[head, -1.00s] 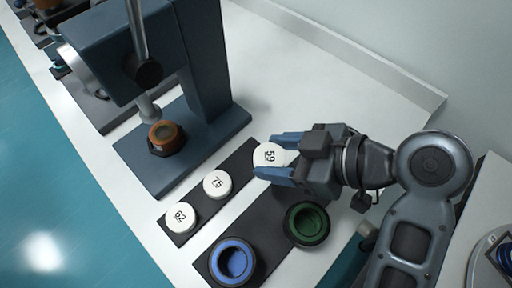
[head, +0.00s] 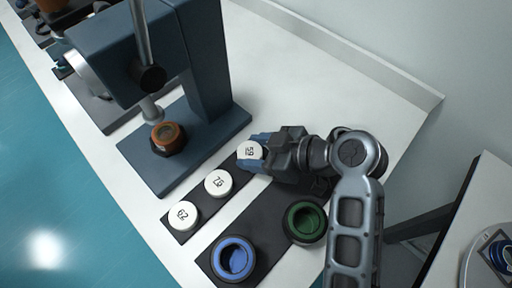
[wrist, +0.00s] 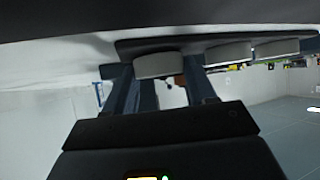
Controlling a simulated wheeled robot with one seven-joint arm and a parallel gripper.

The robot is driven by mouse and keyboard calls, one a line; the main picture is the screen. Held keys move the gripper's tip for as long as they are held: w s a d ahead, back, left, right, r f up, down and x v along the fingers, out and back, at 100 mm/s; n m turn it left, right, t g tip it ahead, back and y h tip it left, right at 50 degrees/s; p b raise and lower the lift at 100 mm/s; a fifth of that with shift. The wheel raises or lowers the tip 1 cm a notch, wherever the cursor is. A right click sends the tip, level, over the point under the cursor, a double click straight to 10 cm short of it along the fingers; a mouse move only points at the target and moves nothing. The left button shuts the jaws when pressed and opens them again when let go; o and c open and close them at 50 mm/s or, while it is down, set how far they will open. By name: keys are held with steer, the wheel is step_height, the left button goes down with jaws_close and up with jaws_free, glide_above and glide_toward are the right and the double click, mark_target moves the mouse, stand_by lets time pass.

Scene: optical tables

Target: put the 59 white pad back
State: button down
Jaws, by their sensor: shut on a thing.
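The 59 white pad (head: 249,150) is a round white disc with its number facing up. My gripper (head: 254,150) is shut on it, one blue finger on each side. The pad is over the upper right end of the dark strip (head: 203,203); I cannot tell whether it touches the strip. In the wrist view the pad (wrist: 158,66) shows between the two fingers (wrist: 160,88), close to the dark strip. Two other white pads, one marked 62 (head: 184,214) and a middle one (head: 218,183), sit on the same strip.
A blue press (head: 205,75) with an orange-brown cup (head: 167,137) stands left of the strip. A blue ring holder (head: 233,258) and a green one (head: 306,221) sit on a dark mat to the right.

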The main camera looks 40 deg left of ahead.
steer(key=shift+s+d+f+b, duration=0.1)
steer(key=shift+f+b, duration=0.5)
steer(key=shift+f, duration=0.15)
steer(key=c, duration=0.7)
jaws_free()
steer(key=shift+c, duration=0.2)
steer(key=o, duration=0.4)
steer(key=shift+s+f, duration=0.15)
steer(key=shift+f, duration=0.05)
steer(key=shift+c, duration=0.2)
steer(key=shift+r+p, duration=0.75)
steer(key=shift+r, duration=0.05)
steer(key=b+v, duration=0.1)
steer(key=v, duration=0.5)
steer(key=b+v, duration=0.1)
steer(key=v, duration=0.5)
steer(key=shift+w+r, duration=0.2)
steer(key=shift+w, duration=0.05)
